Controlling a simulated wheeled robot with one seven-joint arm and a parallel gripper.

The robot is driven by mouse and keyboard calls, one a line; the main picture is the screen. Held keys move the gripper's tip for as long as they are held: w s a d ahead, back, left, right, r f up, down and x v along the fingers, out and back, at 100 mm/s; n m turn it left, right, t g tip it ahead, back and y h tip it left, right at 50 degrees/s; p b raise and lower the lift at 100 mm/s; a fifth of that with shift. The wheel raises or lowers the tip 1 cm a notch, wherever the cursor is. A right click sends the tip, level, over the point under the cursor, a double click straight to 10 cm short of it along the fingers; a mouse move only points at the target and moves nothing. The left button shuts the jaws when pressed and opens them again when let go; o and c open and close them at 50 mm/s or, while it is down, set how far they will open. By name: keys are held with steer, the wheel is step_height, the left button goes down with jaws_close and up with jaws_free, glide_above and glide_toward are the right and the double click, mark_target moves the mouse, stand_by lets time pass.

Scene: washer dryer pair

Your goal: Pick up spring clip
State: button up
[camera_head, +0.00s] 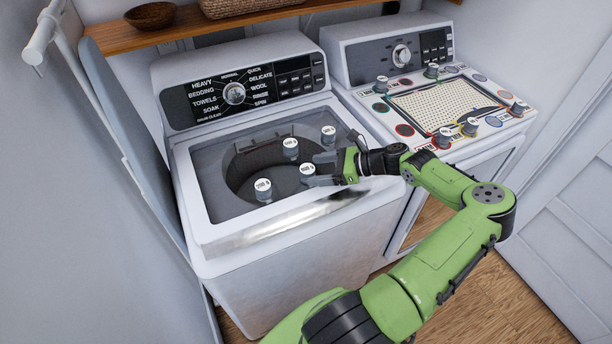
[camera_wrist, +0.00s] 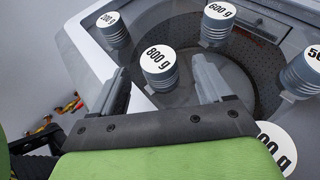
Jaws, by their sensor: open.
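I cannot make out a spring clip for certain in either view. Small red and yellow pieces (camera_wrist: 62,106) show at the left of the wrist view, too small to identify. My gripper (camera_head: 322,169) reaches over the right part of the washer's lid in the head view. In the wrist view its two grey fingers (camera_wrist: 163,85) are apart, with nothing visible held between them. A grey weight marked 800 g (camera_wrist: 158,68) stands beyond the gap between the fingertips. I cannot tell whether the gripper touches any weight.
Several weights stand on the washer's lid, including a front-left one (camera_head: 262,190) and a 600 g one (camera_wrist: 215,24). On the dryer to the right lies a board (camera_head: 440,104) with coloured circles and more weights. A shelf (camera_head: 190,30) with a bowl (camera_head: 150,16) runs behind.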

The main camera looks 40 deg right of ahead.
mark_target(302, 172)
steer(key=x, duration=0.5)
steer(key=shift+w+a+f, duration=0.2)
steer(key=shift+w, duration=0.05)
steer(key=shift+s, duration=0.1)
steer(key=shift+c, duration=1.1)
steer(key=c, duration=0.9)
step_height(302, 172, up, 10)
steer(key=shift+r+p, duration=0.1)
steer(key=shift+p, duration=0.5)
